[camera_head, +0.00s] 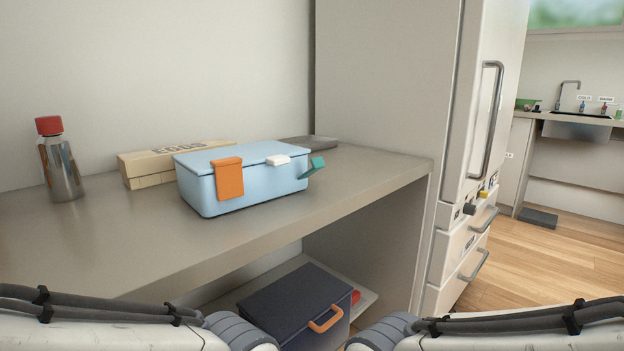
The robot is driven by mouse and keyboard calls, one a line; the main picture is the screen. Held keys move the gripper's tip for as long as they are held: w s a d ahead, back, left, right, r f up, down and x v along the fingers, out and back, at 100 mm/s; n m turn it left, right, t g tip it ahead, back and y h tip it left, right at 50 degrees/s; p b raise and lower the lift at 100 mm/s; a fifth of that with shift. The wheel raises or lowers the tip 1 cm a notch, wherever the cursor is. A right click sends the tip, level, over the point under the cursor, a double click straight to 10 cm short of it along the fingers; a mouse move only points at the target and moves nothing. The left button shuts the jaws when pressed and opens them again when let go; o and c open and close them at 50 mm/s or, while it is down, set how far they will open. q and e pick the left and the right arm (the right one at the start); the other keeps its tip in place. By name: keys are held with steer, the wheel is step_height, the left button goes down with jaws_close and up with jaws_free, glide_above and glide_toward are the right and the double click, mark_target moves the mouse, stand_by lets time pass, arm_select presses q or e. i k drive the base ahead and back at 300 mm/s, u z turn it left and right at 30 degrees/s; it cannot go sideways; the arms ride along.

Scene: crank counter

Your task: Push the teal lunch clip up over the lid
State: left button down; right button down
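A light blue lunch box (258,190) with a lid (235,156) sits on the grey counter. The teal clip (312,167) is at the box's right end and sticks outward at a slant, away from the lid. An orange clip (229,179) lies over the lid's edge on the front left. A white clip (278,160) sits at the lid's edge on the front right. Parts of both my arms show at the bottom left and bottom right. Both grippers are out of view.
On the counter (130,245), a steel bottle (60,165) with a red cap, an egg carton (150,165) and a flat grey item (308,142) stand around the box. A dark blue box (290,305) with an orange handle is below. A tall fridge (478,80) stands right.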

mark_target(317, 162)
steer(key=z, duration=1.15)
steer(key=k, duration=0.75)
steer(key=u, duration=0.75)
steer(key=i, duration=0.5)
steer(key=u, duration=0.1)
